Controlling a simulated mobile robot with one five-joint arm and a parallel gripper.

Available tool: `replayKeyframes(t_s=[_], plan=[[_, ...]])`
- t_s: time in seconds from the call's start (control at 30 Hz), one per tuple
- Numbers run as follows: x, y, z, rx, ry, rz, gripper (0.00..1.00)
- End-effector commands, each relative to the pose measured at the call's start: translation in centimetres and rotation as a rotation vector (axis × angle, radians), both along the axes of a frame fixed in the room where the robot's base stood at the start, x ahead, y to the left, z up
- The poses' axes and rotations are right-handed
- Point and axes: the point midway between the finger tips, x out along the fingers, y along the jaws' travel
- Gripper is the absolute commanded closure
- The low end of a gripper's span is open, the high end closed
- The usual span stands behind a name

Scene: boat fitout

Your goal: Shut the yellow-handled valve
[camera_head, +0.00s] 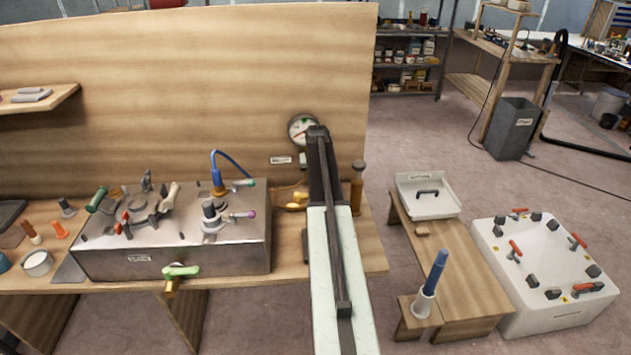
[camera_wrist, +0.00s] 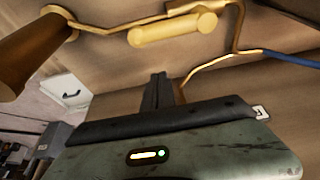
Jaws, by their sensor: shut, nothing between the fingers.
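The yellow valve handle (camera_head: 297,200) shows in the head view just left of my arm, low in front of the wooden back panel on brass pipework. In the wrist view the yellow handle (camera_wrist: 172,28) is a thick cylinder lying almost level across the picture, beside a brass pipe (camera_wrist: 238,28). My gripper (camera_wrist: 160,78) is shut and empty. Its fingertips point toward the handle, and a gap shows between them in the picture. In the head view my arm hides the gripper and part of the pipework.
A round gauge (camera_head: 302,129) is on the panel above the valve. Left is a metal box (camera_head: 115,262) with several fittings and a green-handled tap (camera_head: 181,270). A low bench (camera_head: 455,275) stands at right.

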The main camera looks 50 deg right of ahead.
Motion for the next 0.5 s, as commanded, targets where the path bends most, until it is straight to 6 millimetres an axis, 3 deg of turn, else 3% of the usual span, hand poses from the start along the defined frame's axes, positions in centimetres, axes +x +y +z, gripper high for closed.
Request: replayKeyframes(t_s=[0.03,0.2,0.5], plan=[[0.4,-0.3,-2.2,0.000,0.000,0.000,1.00],[-2.3,2.1,-1.6,0.000,0.000,0.001,1.00],[-2.7,2.5,-1.6,0.000,0.000,0.002,1.00]])
